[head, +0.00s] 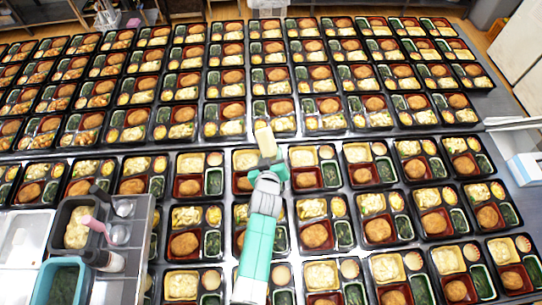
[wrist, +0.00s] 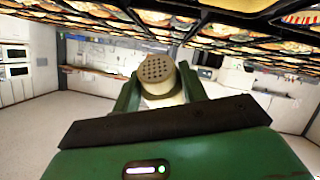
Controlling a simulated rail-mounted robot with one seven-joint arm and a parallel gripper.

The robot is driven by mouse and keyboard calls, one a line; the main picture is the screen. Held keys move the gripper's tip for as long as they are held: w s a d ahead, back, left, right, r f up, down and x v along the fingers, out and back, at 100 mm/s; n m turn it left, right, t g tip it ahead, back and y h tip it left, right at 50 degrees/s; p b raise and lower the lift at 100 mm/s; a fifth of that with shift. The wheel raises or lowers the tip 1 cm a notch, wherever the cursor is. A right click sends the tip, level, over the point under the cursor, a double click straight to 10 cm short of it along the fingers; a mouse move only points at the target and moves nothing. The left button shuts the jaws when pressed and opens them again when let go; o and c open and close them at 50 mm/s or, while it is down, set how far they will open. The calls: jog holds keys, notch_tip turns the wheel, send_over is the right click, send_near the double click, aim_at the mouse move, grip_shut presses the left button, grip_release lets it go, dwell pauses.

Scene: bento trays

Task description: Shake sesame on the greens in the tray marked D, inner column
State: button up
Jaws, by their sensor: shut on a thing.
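My gripper (head: 268,172) is shut on a cream sesame shaker (head: 264,141), above the trays near the middle of the table. In the wrist view the shaker's perforated cap (wrist: 156,69) shows between the two green fingers (wrist: 160,92). The shaker looks tilted, with its cap end away from the fingers. Black bento trays (head: 308,163) below hold dark greens (head: 331,175) in small compartments. No tray letter is readable, so I cannot tell which tray is D. My arm hides parts of the trays beneath it. No falling sesame is visible.
Rows of filled trays cover most of the steel table (head: 287,141), with a bare strip between two blocks. At front left stand a grey caddy (head: 139,240) with utensils, a teal bin (head: 62,282) and a white container (head: 24,232). A white device (head: 525,168) stands at the right edge.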

notch_tip(320, 180, up, 2)
jog(key=shift+r+p, duration=0.15)
jog(key=shift+p, duration=0.4)
notch_tip(320, 180, down, 4)
jog(key=b, duration=0.4)
jog(key=shift+r+p, duration=1.7)
jog(key=shift+r, duration=0.3)
notch_tip(320, 180, down, 4)
jog(key=b, duration=0.4)
jog(key=shift+f, duration=0.15)
jog(key=shift+r, duration=0.25)
jog(key=shift+r, duration=0.1)
notch_tip(320, 180, up, 4)
jog(key=p, duration=0.3)
jog(key=shift+f, duration=0.2)
notch_tip(320, 180, down, 4)
jog(key=b, duration=0.4)
jog(key=shift+f, duration=0.15)
jog(key=shift+r+p, duration=0.25)
jog(key=shift+p, duration=0.05)
